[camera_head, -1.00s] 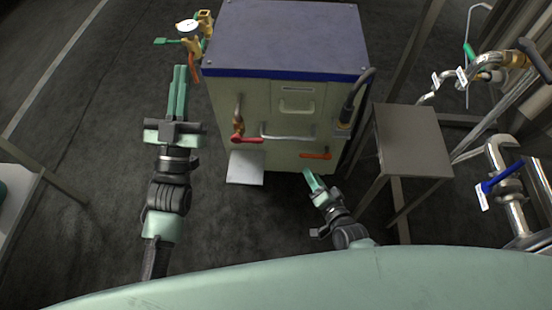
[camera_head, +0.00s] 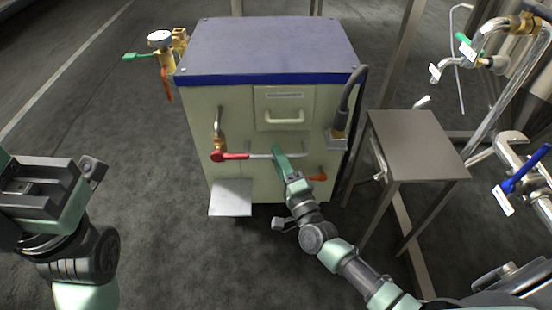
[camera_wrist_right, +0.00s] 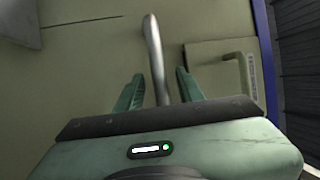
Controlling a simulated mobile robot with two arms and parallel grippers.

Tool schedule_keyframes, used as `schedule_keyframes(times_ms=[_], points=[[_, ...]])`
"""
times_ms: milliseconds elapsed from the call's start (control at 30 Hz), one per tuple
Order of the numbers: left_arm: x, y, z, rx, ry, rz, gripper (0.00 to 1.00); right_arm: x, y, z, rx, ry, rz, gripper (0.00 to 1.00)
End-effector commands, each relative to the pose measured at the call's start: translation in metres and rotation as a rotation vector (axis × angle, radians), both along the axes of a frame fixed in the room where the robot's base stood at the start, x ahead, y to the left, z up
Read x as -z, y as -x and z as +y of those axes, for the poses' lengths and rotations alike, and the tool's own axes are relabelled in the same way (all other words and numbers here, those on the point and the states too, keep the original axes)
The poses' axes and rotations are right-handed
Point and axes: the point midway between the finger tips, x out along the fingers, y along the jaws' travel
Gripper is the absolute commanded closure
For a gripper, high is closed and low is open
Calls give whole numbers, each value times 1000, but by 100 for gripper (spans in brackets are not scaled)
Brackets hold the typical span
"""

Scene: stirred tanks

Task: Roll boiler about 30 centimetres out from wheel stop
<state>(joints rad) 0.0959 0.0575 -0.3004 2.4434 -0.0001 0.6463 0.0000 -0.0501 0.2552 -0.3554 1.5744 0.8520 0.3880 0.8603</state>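The boiler (camera_head: 225,110), a beige cabinet with a blue-grey top, stands upright in the middle of the head view. A horizontal metal bar handle (camera_head: 260,156) crosses its front. My right gripper (camera_head: 278,152) is at this handle. In the right wrist view, its two green fingers (camera_wrist_right: 158,82) are apart, one on each side of the handle (camera_wrist_right: 154,48), with gaps on both sides. My left gripper (camera_head: 48,190) is raised at the left, away from the boiler; its finger opening cannot be made out. No wheel stop can be made out, and the boiler's wheels are hidden.
A pale plate (camera_head: 231,198) juts from the boiler's lower front. A red-handled valve (camera_head: 228,156) and an orange lever (camera_head: 317,178) flank the bar. A grey side table (camera_head: 415,145) and pipes (camera_head: 500,90) stand close on the right. Floor is open at the left.

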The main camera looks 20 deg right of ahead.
Motion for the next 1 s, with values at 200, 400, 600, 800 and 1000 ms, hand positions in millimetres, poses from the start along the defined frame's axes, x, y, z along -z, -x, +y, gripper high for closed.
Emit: schedule_keyframes(times_ms=[200,400,600,800,1000], points=[[-2,1,-1,-1,-2,-12,100,-2,-13,2,0,-1,0,62],[-3,1,-1,-1,-2,-12,100,-2,-13,2,0,0,1,62],[-3,1,-1,0,-2,-12,100,-2,-13,2,-1,1,2,100],[-3,1,-1,0,-1,-13,100,-2,-13,2,-1,1,2,100],[-2,2,0,0,-1,-14,100,-2,-13,2,-1,1,2,100]])
